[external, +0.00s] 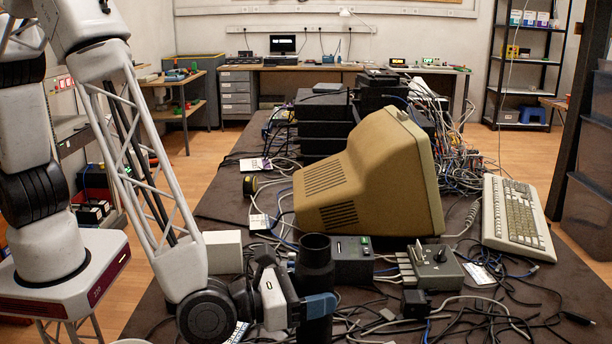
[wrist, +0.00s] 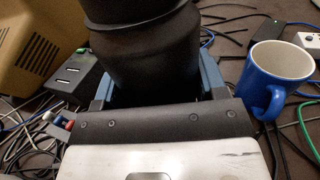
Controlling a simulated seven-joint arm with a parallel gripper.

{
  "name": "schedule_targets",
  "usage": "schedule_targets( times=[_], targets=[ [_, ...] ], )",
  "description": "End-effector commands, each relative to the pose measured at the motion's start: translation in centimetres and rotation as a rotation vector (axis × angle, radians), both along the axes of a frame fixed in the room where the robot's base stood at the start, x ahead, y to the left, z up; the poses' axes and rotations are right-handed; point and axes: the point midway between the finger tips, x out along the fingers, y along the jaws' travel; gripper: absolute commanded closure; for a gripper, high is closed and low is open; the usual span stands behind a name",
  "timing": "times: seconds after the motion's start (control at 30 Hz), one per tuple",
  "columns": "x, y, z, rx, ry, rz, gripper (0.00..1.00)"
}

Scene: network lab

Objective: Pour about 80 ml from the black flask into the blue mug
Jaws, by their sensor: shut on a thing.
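The black flask (external: 315,265) stands upright in my gripper (external: 308,306) in the external view. In the wrist view the flask (wrist: 145,45) fills the top middle, between the blue finger pads of my gripper (wrist: 158,88), which is shut on it. I cannot tell whether the flask's base touches the table. The blue mug (wrist: 268,82) stands upright at the right of the wrist view, apart from the flask, handle toward the camera. Its pale inside shows in part, with no liquid that I can make out. I cannot find the mug in the external view.
A beige monitor (external: 375,180) lies tilted behind the flask. A dark box (external: 352,262) and a grey switch box (external: 432,267) stand to its right. A keyboard (external: 515,215) lies at the table's right. A white box (external: 223,251) is at left. Loose cables cover much of the table.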

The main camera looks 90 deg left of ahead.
Motion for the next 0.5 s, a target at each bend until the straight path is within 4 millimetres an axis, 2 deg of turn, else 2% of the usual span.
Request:
schedule_targets(
  times=[0.2,0.5],
  targets=[
    [2.9,-2.5,-0.7,-0.002,-0.002,-0.001,0.78],
    [4.0,-3.6,-0.9,-0.003,-0.001,-0.002,0.78]
  ],
)
